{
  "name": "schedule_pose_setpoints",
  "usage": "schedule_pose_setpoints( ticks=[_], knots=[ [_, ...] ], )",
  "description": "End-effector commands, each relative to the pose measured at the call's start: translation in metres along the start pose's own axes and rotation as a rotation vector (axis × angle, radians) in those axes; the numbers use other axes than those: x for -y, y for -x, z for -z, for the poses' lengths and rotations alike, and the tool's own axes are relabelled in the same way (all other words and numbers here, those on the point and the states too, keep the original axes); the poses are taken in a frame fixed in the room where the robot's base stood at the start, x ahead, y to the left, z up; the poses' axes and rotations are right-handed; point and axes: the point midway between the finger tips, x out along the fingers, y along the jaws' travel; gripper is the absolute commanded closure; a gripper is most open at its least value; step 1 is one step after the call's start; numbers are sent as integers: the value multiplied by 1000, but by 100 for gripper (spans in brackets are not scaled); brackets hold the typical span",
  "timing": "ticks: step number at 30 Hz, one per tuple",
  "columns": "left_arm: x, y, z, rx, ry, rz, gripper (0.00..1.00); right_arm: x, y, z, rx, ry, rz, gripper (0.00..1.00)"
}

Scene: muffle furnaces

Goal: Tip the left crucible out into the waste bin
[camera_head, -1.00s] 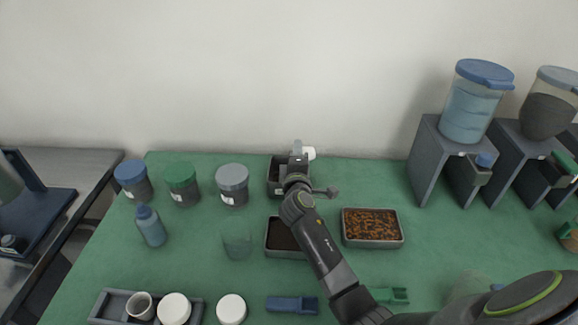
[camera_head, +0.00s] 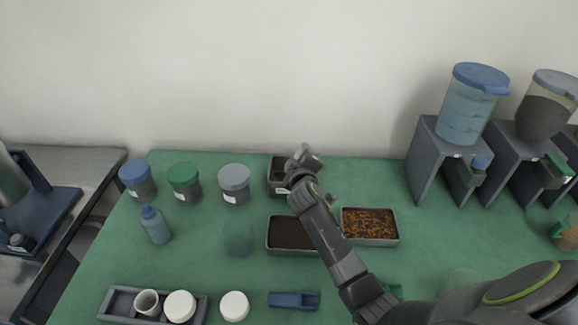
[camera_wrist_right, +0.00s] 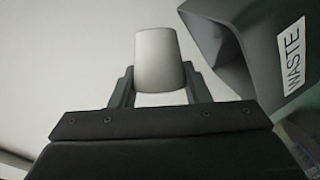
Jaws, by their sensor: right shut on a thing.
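My right gripper (camera_head: 304,160) is over the dark waste bin (camera_head: 277,178) at the back of the green mat. In the right wrist view the gripper (camera_wrist_right: 157,80) is shut on a pale crucible (camera_wrist_right: 158,55), with one finger on each side. The bin (camera_wrist_right: 240,45), with its WASTE label, is close on the right of the crucible there. The crucible's mouth and contents are hidden. A second white crucible (camera_head: 148,302) stands in a grey rack (camera_head: 122,300) at the front left. My left gripper is out of view.
A dark-filled tray (camera_head: 290,248) and a tray of brown bits (camera_head: 370,240) lie in front of the bin. Lidded jars (camera_head: 234,180) stand left of it, with a blue bottle (camera_head: 155,226) nearer. Dispensers (camera_head: 468,115) stand at the right.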

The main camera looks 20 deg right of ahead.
Motion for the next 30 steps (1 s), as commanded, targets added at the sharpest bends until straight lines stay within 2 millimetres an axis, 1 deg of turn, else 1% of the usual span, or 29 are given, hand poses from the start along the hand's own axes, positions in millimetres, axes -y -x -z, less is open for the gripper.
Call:
schedule_pose_setpoints(
  ticks=[1, 3, 6, 13, 16, 21, 24, 30],
  knots=[
    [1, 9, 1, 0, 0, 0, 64, -5, 0, 1, 2, -52, 20, 81],
    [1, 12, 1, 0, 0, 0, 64, -4, 0, -2, 1, -117, 44, 81],
    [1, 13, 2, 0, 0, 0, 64, -2, -1, -3, 1, -164, 61, 81],
    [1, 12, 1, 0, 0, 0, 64, -1, -1, -3, 0, -170, 62, 81],
    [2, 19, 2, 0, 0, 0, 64, -4, -1, -2, 0, -206, 76, 81],
    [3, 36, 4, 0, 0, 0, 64, -10, -1, -2, 1, -372, 136, 81],
    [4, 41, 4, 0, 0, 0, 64, -10, -1, -3, 1, -454, 166, 81],
    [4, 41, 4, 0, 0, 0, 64, -7, -2, -5, 0, -499, 182, 81]
  ],
)
